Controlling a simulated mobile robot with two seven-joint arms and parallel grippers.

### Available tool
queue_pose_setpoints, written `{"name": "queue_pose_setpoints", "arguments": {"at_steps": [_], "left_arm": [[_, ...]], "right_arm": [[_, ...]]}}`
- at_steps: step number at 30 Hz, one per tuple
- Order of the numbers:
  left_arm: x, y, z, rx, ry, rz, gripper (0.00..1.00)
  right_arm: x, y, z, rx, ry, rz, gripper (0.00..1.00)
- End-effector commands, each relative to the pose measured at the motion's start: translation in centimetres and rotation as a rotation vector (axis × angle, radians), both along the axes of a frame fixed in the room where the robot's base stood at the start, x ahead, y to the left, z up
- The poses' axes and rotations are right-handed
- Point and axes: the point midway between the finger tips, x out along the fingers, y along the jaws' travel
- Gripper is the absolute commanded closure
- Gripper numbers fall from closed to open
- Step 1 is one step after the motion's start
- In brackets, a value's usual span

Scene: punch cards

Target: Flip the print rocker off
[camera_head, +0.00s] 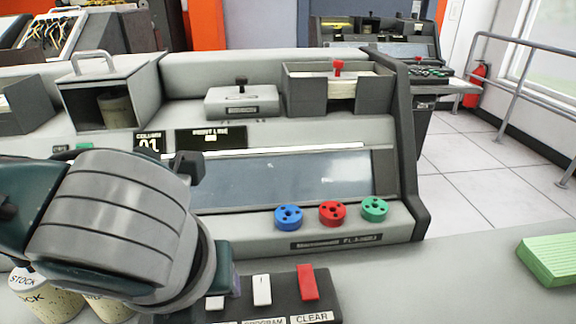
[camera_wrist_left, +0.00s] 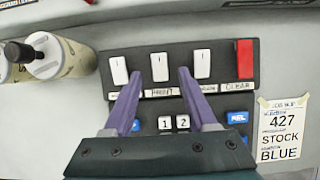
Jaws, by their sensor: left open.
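In the left wrist view, the white print rocker (camera_wrist_left: 160,67) sits on a dark switch panel (camera_wrist_left: 216,62) above a PRINT label. It carries a thin upright mark near its top. My left gripper (camera_wrist_left: 159,76) is open, its two purple fingers pointing at the panel with the tips either side of the print rocker's lower half. I cannot tell whether they touch the panel. In the head view my left arm covers most of the fingers, and only part of the print rocker (camera_head: 215,303) shows. My right gripper is not in view.
White rockers (camera_wrist_left: 119,71) (camera_wrist_left: 202,63) flank the print rocker, and the red CLEAR rocker (camera_wrist_left: 244,59) is at the right. Keys 1 and 2 (camera_wrist_left: 174,122) lie below. Cylinders (camera_wrist_left: 58,58) stand left of the panel. A job slip (camera_wrist_left: 281,130) lies right. Blue, red and green knobs (camera_head: 332,211) sit behind.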

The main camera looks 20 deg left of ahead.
Motion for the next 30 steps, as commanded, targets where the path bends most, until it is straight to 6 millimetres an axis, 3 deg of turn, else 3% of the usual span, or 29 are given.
{"name": "queue_pose_setpoints", "arguments": {"at_steps": [3,9,24,26,30], "left_arm": [[-0.9,-0.6,2.9,-0.002,-0.001,-0.003,0.43],[-2.2,-1.4,5.9,-0.001,-0.001,-0.002,0.43],[-2.8,-1.9,7.1,-0.01,0.0,0.007,0.43],[-3.0,-2.7,7.7,-0.049,-0.007,0.035,0.43],[-4.2,-6.9,11.1,-0.293,-0.026,0.261,0.43]], "right_arm": [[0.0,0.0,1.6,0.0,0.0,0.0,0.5],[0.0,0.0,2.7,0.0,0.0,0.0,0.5],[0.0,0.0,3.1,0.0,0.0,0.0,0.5],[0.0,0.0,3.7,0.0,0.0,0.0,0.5],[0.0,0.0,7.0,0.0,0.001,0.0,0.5]]}}
